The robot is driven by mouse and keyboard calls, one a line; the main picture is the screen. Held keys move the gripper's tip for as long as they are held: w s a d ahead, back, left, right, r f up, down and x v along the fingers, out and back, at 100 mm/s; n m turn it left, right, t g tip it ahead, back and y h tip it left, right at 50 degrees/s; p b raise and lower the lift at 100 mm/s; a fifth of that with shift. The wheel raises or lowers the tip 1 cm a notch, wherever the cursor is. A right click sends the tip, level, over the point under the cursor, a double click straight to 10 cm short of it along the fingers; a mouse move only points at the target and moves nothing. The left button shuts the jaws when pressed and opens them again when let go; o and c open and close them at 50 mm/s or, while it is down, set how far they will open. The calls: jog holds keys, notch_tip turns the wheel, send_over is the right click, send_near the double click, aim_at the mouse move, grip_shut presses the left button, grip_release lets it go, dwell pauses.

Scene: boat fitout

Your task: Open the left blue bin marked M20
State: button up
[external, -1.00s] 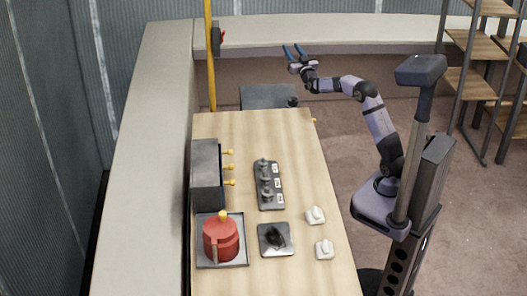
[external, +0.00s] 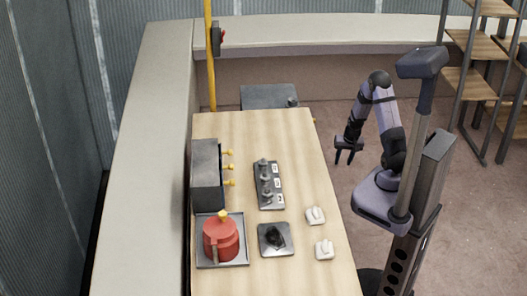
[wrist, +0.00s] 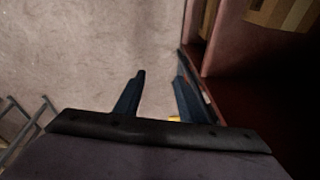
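No blue bin and no M20 marking can be made out in either view. My gripper (external: 344,160) points down beside the right long edge of the wooden bench, over the floor side. In the wrist view its two dark blue fingers (wrist: 160,80) are spread apart with nothing held between them. The right finger appears close to the bench's open reddish side (wrist: 235,70). A small yellow piece (wrist: 173,118) shows low between the fingers, mostly hidden by the gripper body.
The bench top (external: 255,135) carries a grey box with yellow knobs (external: 206,175), a red pot on a tray (external: 220,240), a grey rack (external: 268,185), a black-topped plate (external: 276,238) and two white blocks. A dark grey box (external: 268,97) stands beyond the bench. Shelving stands far right.

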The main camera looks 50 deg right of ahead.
jog(key=s+a+r+n+g+y, duration=0.2)
jog(key=s+a+r+g, duration=0.1)
jog(key=s+a, duration=0.65)
jog(key=a+r+n, duration=0.8)
jog(key=a+r, duration=0.1)
notch_tip(320, 180, up, 14)
jog(key=p, duration=1.3)
jog(key=shift+s+t+h+p, duration=0.2)
jog(key=shift+t+h+p, duration=0.1)
jog(key=shift+h, duration=0.1)
jog(key=shift+f, duration=0.15)
